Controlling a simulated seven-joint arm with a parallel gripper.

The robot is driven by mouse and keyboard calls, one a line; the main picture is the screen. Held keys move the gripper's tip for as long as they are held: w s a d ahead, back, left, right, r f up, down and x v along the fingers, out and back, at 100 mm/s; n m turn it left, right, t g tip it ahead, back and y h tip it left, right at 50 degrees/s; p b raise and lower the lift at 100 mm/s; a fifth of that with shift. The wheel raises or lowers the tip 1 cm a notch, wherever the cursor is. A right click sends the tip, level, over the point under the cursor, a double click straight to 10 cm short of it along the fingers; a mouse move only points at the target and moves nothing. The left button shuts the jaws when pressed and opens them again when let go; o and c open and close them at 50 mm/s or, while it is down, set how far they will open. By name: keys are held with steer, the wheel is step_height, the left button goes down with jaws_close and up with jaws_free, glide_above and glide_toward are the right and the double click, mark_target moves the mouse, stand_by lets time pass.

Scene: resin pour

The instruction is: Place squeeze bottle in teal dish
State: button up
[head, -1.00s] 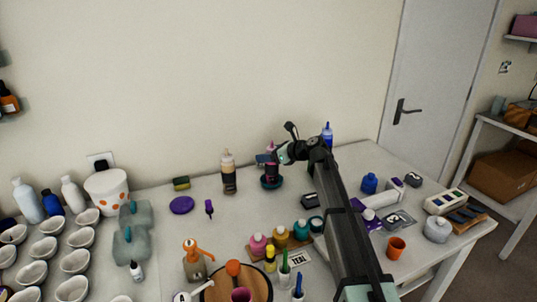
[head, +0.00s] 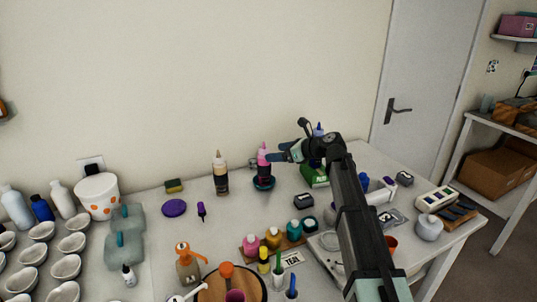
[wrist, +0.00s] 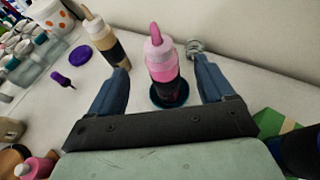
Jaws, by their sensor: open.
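A pink squeeze bottle (head: 264,158) with dark lower contents stands upright in the small teal dish (head: 264,184) near the wall. In the wrist view, the bottle (wrist: 162,62) shows between my two blue fingers, and the teal dish (wrist: 182,97) shows around its base. My gripper (head: 276,157) is open, just right of the bottle in the head view. Gaps show between the bottle and both fingers in the wrist view.
A tan-and-dark squeeze bottle (head: 221,174) stands to the left.

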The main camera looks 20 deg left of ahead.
steer(key=shift+v, duration=1.75)
